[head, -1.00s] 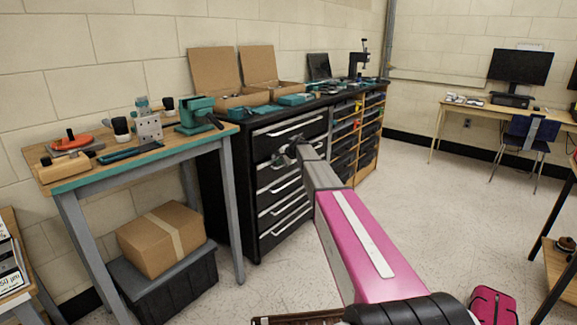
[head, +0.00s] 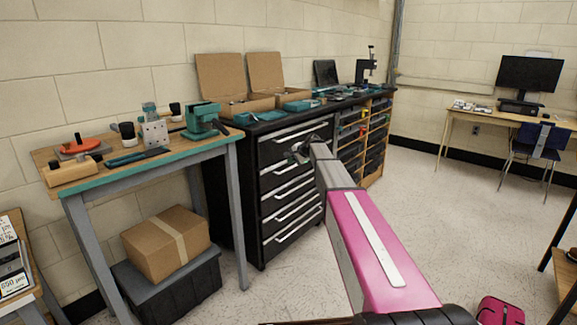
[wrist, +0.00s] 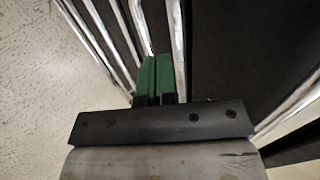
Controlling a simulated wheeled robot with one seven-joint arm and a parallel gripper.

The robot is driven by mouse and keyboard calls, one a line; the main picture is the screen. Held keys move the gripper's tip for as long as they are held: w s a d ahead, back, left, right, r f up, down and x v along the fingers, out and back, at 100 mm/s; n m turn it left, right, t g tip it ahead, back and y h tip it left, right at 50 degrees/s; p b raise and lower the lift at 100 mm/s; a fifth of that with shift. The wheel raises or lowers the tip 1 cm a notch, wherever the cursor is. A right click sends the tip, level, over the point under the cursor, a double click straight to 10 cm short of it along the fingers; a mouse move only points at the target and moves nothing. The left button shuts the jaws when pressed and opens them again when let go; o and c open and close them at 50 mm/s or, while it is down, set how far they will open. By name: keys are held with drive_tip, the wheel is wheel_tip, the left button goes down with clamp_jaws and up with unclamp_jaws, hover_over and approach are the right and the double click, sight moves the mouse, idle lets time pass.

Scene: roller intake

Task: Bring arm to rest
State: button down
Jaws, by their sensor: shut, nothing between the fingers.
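My arm, with a pink and grey link, reaches forward from the bottom of the head view. My gripper (head: 297,155) is at its far end, in front of the black drawer cabinet (head: 260,220). In the wrist view my gripper (wrist: 157,68) shows two green fingers side by side, shut with nothing between them. The cabinet's silver drawer handles run past the fingers there. I cannot tell the exact gap between the fingers and the cabinet front.
A workbench (head: 130,172) with tools stands at the left, a cardboard box (head: 165,243) on a dark bin below it. A desk (head: 480,115) and blue chair (head: 541,142) stand at the back right. A pink case (head: 499,312) lies on the floor. Open floor lies right of the arm.

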drive_tip(key=s+d+f+n+g+h, duration=0.2)
drive_tip(key=s+f, duration=0.4)
drive_tip(key=s, duration=1)
drive_tip(key=s+d+f+n+g+h, duration=0.2)
drive_tip(key=s+f, duration=0.5)
drive_tip(key=s, duration=0.9)
drive_tip(key=s+d+f+n+g+h, duration=0.2)
drive_tip(key=s+f+n, duration=0.3)
drive_tip(key=s, duration=1.2)
drive_tip(key=shift+d+f+g+h, duration=0.3)
drive_tip(key=shift+d+f, duration=0.45)
drive_tip(key=shift+f, duration=0.05)
